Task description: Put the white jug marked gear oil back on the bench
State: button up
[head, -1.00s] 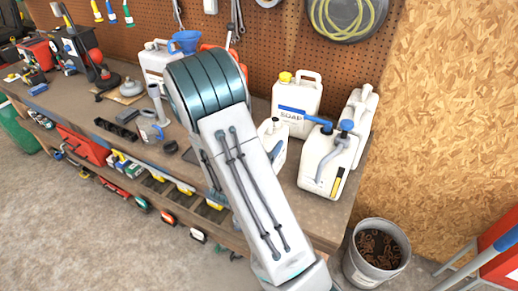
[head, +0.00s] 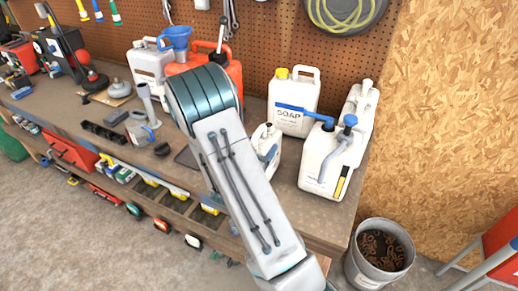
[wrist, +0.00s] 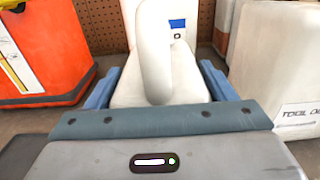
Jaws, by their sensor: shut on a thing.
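A small white jug (head: 262,138) shows beside my forearm in the head view, in front of the soap jug and partly hidden by my arm. In the wrist view the white jug (wrist: 185,85) fills the middle, its thick handle facing me. My gripper (wrist: 158,88) is shut on it, with a blue finger on each side. No gear oil marking can be read on it. Its base is hidden in the wrist view, so I cannot tell whether it touches the bench (head: 312,222).
The soap jug (head: 297,98) stands behind. A white jug with a blue pump (head: 328,165) is to the right, marked "TOOL O..." in the wrist view (wrist: 285,90). An orange can (wrist: 45,55) is at left. A bucket (head: 378,255) stands on the floor.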

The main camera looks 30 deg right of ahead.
jog(key=shift+r, duration=0.1)
jog(key=o, duration=2)
jog(key=shift+o, duration=0.2)
